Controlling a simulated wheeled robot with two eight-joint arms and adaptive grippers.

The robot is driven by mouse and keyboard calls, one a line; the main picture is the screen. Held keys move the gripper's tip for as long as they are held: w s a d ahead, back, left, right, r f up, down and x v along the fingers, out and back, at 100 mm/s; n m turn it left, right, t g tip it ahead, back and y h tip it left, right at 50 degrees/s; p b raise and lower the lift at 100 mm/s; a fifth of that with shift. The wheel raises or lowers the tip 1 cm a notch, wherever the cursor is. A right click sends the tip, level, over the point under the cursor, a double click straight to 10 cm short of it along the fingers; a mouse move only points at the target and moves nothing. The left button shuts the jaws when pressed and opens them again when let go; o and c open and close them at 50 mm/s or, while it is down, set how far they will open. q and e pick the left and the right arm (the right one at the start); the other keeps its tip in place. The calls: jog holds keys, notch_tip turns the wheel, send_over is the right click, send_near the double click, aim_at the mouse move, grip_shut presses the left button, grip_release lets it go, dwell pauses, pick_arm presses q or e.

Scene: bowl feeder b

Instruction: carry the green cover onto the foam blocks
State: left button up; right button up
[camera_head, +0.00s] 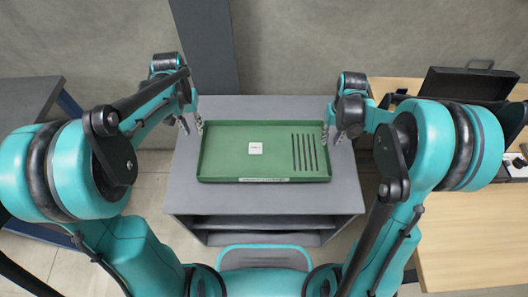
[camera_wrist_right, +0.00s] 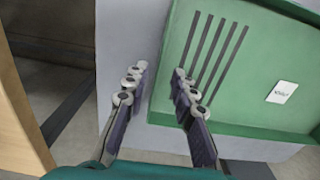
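The green cover (camera_head: 225,165) is a shallow, rimmed rectangle lying flat on a grey table (camera_head: 190,200). It has a white label (camera_head: 255,148) and several dark slots near its right end. My left gripper (camera_head: 191,125) is at its left edge, fingers apart, one on each side of the rim. My right gripper (camera_head: 331,134) is at its right edge. In the right wrist view the right gripper (camera_wrist_right: 158,90) is open, with one finger outside the cover (camera_wrist_right: 255,60) and the other over its rim; contact cannot be told. No foam blocks can be made out.
A wooden table (camera_head: 460,235) stands at the right with an open black case (camera_head: 468,84) on it. A dark grey table (camera_head: 25,100) is at the left. A dark column (camera_head: 207,45) rises behind the grey table. Shelves (camera_head: 265,222) show under its front edge.

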notch_tip(320, 180, up, 6)
jog(key=shift+r, duration=0.25)
dwell(0.5)
